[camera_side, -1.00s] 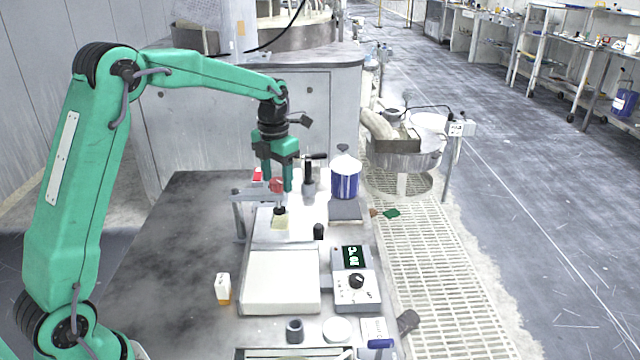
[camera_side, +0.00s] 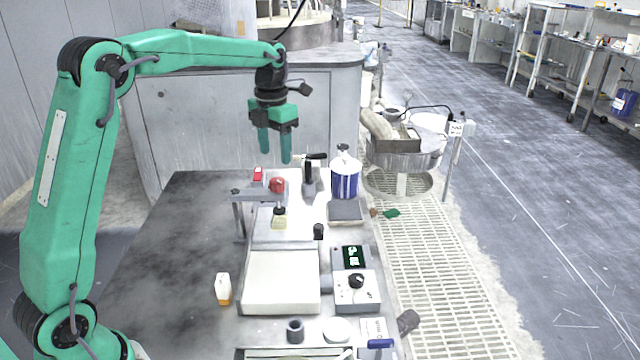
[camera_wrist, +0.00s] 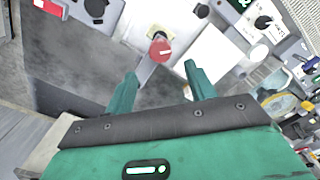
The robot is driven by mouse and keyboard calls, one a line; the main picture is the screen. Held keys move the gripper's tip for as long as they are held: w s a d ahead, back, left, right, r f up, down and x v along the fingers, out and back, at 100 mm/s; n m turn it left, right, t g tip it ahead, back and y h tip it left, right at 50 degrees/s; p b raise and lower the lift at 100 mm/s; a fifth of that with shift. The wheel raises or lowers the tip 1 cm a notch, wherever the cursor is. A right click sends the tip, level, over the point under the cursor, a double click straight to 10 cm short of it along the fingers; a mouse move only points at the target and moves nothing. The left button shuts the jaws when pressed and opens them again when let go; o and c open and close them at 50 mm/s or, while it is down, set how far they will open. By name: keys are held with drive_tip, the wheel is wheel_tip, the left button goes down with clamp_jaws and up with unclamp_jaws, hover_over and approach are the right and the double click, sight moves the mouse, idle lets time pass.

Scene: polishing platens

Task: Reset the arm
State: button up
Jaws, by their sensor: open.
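My gripper (camera_side: 275,160) hangs from my raised green arm with its fingers pointing down, above the far part of the bench. It is open and empty. In the wrist view, my gripper (camera_wrist: 158,88) shows two spread green fingers with nothing between them. A red round knob (camera_side: 277,185) is below the fingertips and apart from them; it also shows in the wrist view (camera_wrist: 160,50), beyond the fingers.
The dark bench (camera_side: 180,240) holds a white slab (camera_side: 280,282), a control box with a dial (camera_side: 356,290), a blue-and-white container (camera_side: 345,178) and a small orange-and-white bottle (camera_side: 223,288). A grey cabinet (camera_side: 240,120) stands behind. The bench's left side is clear.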

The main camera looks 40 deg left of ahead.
drive_tip(key=shift+s+d+r+m, duration=0.25)
drive_tip(key=shift+s+r+m, duration=0.15)
drive_tip(key=shift+m, duration=0.2)
drive_tip(key=s+d+r+m+t, duration=0.1)
drive_tip(key=s+d+r+m, duration=0.2)
drive_tip(key=s+m, duration=0.35)
drive_tip(key=s+d+r+m+t, duration=0.2)
drive_tip(key=s+m, duration=0.3)
drive_tip(key=m, duration=0.3)
drive_tip(key=s+d+f+m+t, duration=0.1)
drive_tip(key=s+d+f+m, duration=0.1)
drive_tip(key=s+m, duration=0.5)
drive_tip(key=s+d+f+m+t, duration=0.1)
drive_tip(key=s+d+f+m, duration=0.1)
drive_tip(key=s+m, duration=0.6)
drive_tip(key=shift+f+m+t, duration=0.25)
drive_tip(key=shift+m+t, duration=0.05)
drive_tip(key=shift+m, duration=2.45)
drive_tip(key=shift+d, duration=0.1)
